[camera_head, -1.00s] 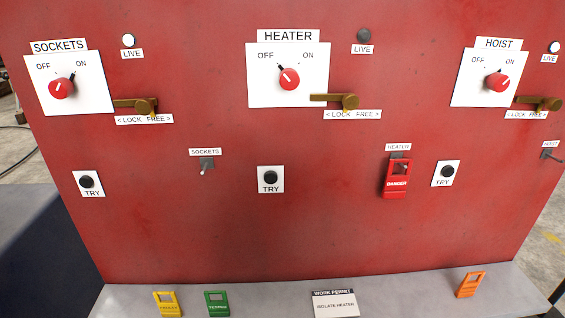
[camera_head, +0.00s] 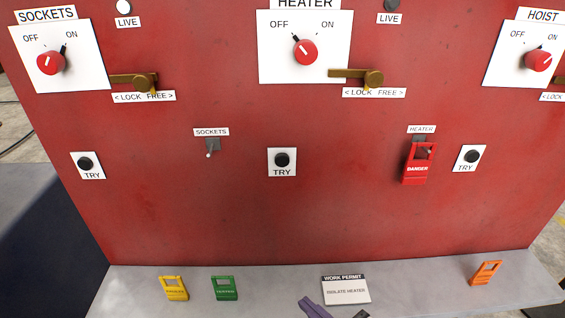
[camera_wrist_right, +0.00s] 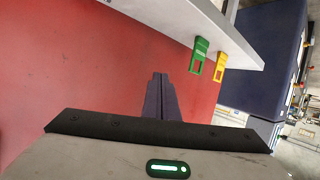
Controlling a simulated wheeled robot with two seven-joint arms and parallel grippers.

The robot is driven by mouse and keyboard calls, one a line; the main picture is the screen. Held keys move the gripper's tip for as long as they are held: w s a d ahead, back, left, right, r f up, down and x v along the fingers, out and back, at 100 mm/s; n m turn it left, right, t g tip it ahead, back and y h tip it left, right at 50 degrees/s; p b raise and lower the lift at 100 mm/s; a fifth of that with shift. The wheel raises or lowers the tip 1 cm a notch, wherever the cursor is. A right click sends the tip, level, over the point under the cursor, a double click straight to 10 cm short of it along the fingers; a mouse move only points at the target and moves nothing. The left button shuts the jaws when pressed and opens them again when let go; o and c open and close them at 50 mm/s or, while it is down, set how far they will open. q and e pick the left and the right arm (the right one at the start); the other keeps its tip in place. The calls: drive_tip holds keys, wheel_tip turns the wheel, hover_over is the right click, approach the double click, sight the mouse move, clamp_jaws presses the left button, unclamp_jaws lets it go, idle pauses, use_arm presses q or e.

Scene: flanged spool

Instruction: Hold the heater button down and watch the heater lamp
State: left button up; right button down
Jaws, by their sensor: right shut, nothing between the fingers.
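The heater TRY button (camera_head: 282,160) is a black round button on a white plate, below the heater switch. Nothing touches it. The heater lamp (camera_head: 391,5), marked LIVE, is dark grey and unlit at the top edge. The red heater knob (camera_head: 305,51) points up-left toward OFF. My right gripper (camera_head: 311,304) shows only its dark purple finger ends at the bottom edge, in front of the shelf near the work permit and well below the button. In the right wrist view its fingers (camera_wrist_right: 158,84) are together and empty, before the red panel. My left gripper is out of view.
The red panel (camera_head: 240,215) also carries sockets and hoist switches with other TRY buttons. A red danger tag (camera_head: 417,169) hangs at the heater hook. The grey shelf (camera_head: 420,290) holds yellow (camera_head: 173,289), green (camera_head: 224,288) and orange (camera_head: 486,272) tags and a work permit (camera_head: 346,290).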

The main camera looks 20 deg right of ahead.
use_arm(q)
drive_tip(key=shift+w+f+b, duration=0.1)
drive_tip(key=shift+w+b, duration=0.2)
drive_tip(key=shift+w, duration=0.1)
use_arm(e)
drive_tip(key=w+a+r+n+t+y, duration=0.1)
drive_tip(key=w+r+n+t+y, duration=0.2)
drive_tip(key=r, duration=0.8)
drive_tip(key=w+a+r+n+t+y, duration=0.1)
drive_tip(key=w+r, duration=0.4)
drive_tip(key=r, duration=0.7)
drive_tip(key=n+t+y, duration=0.1)
drive_tip(key=n+y, duration=0.1)
drive_tip(key=shift+w+r+n+t, duration=0.25)
drive_tip(key=shift+w+n+t, duration=0.1)
drive_tip(key=shift+n+t, duration=0.05)
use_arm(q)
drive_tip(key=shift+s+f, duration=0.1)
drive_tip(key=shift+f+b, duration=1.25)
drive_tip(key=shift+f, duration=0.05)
use_arm(e)
approach(282, 160)
drive_tip(key=w+a+r, duration=0.1)
drive_tip(key=w+a, duration=0.2)
drive_tip(key=a, duration=0.1)
drive_tip(key=shift+w+a+r, duration=0.2)
drive_tip(key=shift+w+r, duration=0.15)
drive_tip(key=shift+w, duration=0.05)
drive_tip(key=shift+w, duration=0.1)
